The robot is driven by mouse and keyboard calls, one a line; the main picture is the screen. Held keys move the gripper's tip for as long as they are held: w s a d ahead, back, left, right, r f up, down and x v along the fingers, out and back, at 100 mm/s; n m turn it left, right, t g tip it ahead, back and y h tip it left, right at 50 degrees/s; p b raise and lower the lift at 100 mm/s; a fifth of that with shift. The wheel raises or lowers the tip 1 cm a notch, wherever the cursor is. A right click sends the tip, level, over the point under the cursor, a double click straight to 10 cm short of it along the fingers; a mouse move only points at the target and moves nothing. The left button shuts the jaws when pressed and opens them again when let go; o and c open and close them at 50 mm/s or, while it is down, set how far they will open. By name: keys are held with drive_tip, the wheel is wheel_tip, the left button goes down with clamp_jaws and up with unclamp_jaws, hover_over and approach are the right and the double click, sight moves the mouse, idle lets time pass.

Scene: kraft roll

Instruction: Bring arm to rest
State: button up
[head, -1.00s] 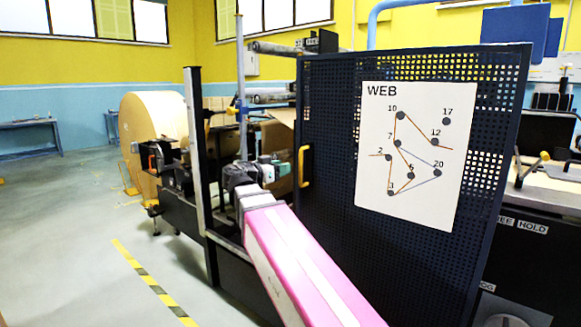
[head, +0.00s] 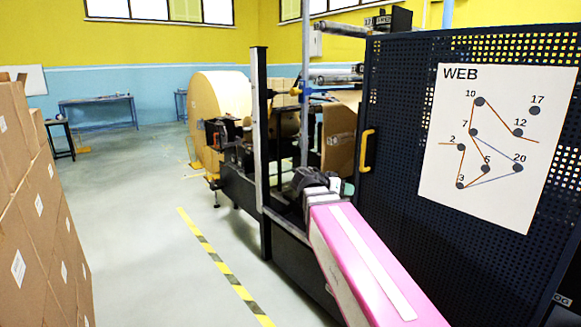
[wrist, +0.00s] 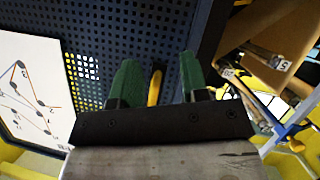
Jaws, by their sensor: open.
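My gripper (wrist: 157,80) shows in the wrist view with its two green fingers apart and nothing between them. Behind the fingers is the dark perforated panel (wrist: 130,35) with its yellow handle (wrist: 154,88); I cannot tell the gap between them. In the head view my pink arm reaches forward beside the panel (head: 400,200), left of the yellow handle (head: 366,150).
A white WEB chart (head: 490,145) is on the panel. A large kraft roll (head: 215,100) stands in the machine behind. Stacked cardboard boxes (head: 35,200) stand at the left. Clear floor (head: 140,230) lies between them and the machine, with a yellow-black stripe (head: 215,260).

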drive_tip(key=s+a+f+n+g+y, duration=0.1)
drive_tip(key=s+f+n+g+y, duration=0.2)
drive_tip(key=f, duration=1.3)
drive_tip(key=s+a+f+n+g+y, duration=0.1)
drive_tip(key=s+f+n+g+y, duration=0.2)
drive_tip(key=s+f+y, duration=0.6)
wheel_tip(320, 180, down, 8)
drive_tip(key=n, duration=0.2)
drive_tip(key=shift+r+n, duration=0.2)
drive_tip(key=shift+n, duration=0.1)
